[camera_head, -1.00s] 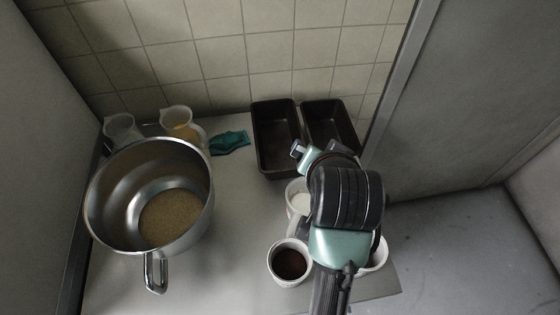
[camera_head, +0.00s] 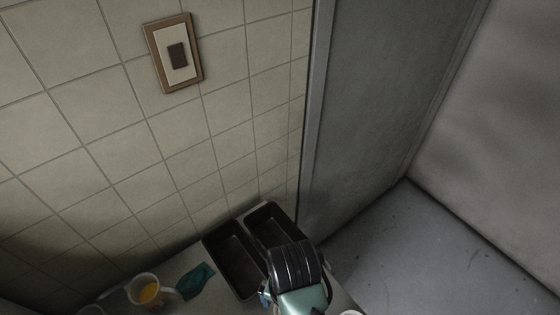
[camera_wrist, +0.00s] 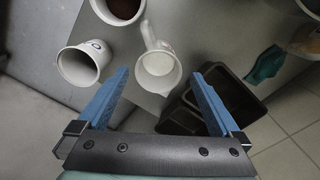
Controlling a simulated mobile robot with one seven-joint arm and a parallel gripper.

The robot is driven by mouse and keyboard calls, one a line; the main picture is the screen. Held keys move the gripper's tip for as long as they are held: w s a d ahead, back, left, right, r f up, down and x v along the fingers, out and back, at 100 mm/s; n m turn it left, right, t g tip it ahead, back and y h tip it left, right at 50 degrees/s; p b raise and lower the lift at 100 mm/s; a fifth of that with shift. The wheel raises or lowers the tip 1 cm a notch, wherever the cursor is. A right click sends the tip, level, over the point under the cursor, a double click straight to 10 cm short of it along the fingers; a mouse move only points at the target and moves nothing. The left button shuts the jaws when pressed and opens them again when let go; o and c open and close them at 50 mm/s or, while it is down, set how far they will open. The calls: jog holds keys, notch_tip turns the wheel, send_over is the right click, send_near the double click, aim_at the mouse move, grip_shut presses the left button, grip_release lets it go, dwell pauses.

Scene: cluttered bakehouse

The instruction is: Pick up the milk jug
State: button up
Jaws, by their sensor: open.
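The milk jug (camera_wrist: 157,68) is a white jug with white liquid inside and a handle on its upper side, seen from above in the wrist view. My gripper (camera_wrist: 160,76) is open, its two blue fingers spread to the left and right of the jug in the picture. Nothing is held between them, and I cannot tell the height gap to the jug. In the head view my gripper (camera_head: 266,293) is partly seen at the bottom edge beside the tins; the milk jug does not show there.
A white cup (camera_wrist: 78,66) and a cup of dark contents (camera_wrist: 122,8) stand near the jug. Two dark loaf tins (camera_head: 234,262) sit against the tiled wall, near a teal cloth (camera_head: 196,281) and a jug with orange contents (camera_head: 143,289). A grey panel (camera_head: 380,110) rises at right.

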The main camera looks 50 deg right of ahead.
jog(key=f, duration=0.6)
jog(key=shift+s+f+p, duration=0.2)
jog(key=shift+f+p, duration=0.1)
jog(key=shift+w+d+f+p, duration=0.1)
jog(key=shift+f+p, duration=0.1)
jog(key=shift+f, duration=1)
jog(key=shift+w+d+f+p, duration=0.1)
jog(key=shift+f+p, duration=0.05)
jog(key=shift+f, duration=1)
jog(key=c, duration=1.3)
jog(key=shift+c, duration=0.2)
jog(key=shift+r, duration=0.15)
